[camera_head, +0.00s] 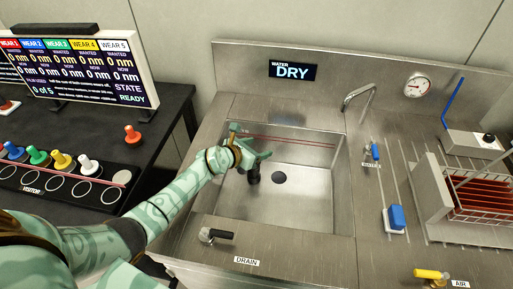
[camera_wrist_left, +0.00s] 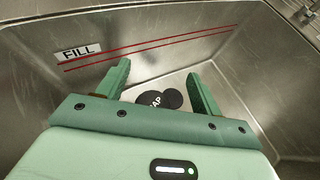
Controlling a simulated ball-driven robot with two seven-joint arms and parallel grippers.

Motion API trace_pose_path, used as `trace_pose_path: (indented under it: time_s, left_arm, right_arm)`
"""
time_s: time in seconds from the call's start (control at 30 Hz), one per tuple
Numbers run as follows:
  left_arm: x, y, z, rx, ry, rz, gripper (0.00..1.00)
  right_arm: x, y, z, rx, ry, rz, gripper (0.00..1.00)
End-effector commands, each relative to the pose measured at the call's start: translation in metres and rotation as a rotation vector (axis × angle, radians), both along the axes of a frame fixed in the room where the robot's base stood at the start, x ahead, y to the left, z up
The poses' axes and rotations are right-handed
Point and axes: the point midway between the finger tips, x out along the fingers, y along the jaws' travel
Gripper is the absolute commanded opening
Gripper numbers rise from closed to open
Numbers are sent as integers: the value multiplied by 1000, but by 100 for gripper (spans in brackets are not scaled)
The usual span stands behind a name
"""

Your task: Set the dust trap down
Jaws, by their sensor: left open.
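The dust trap (camera_head: 254,175) is a dark, short cylinder standing in the steel sink, to the left of the round drain hole (camera_head: 279,178). In the left wrist view its black round top (camera_wrist_left: 153,99) shows part of a white label, with the dark drain hole (camera_wrist_left: 172,98) beside it. My left gripper (camera_head: 254,158) is over the trap inside the sink. In the wrist view its two green fingers (camera_wrist_left: 158,74) are spread apart with the trap's top seen between them. Whether they touch it is hard to tell. My right gripper is not in view.
The sink basin (camera_head: 310,205) looks empty of water; its display (camera_head: 293,71) reads DRY. A drain lever (camera_head: 215,235) is at the front and a faucet (camera_head: 358,94) at the back. A rack with red plates (camera_head: 480,200) stands at right, colored pegs (camera_head: 62,161) at left.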

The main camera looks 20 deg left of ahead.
Motion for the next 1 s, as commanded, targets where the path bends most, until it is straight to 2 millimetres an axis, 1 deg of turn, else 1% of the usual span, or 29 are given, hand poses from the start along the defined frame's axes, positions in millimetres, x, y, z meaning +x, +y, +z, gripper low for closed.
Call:
trace_pose_path:
  time_s: [0.1, 0.17, 0.3, 0.4, 0.5, 0.6, 0.77, 1.0]
  left_arm:
    - [0, 0, 18, -1, -4, 0, 66]
    - [-12, 5, 22, 1, -1, 0, 66]
    - [-42, 15, 39, 2, -2, 0, 66]
    - [-63, 22, 49, 2, -2, 0, 66]
    - [-81, 27, 56, 1, 0, 0, 66]
    - [-93, 32, 61, 1, -1, 0, 66]
    - [-102, 35, 64, -1, -2, 0, 66]
    - [-102, 35, 63, -1, -1, 0, 66]
  right_arm:
    - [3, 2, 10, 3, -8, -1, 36]
    - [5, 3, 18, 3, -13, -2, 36]
    - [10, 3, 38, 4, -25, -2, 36]
    - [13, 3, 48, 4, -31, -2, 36]
    - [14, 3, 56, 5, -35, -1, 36]
    - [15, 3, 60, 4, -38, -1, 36]
    - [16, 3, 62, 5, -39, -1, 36]
    - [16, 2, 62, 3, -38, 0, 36]
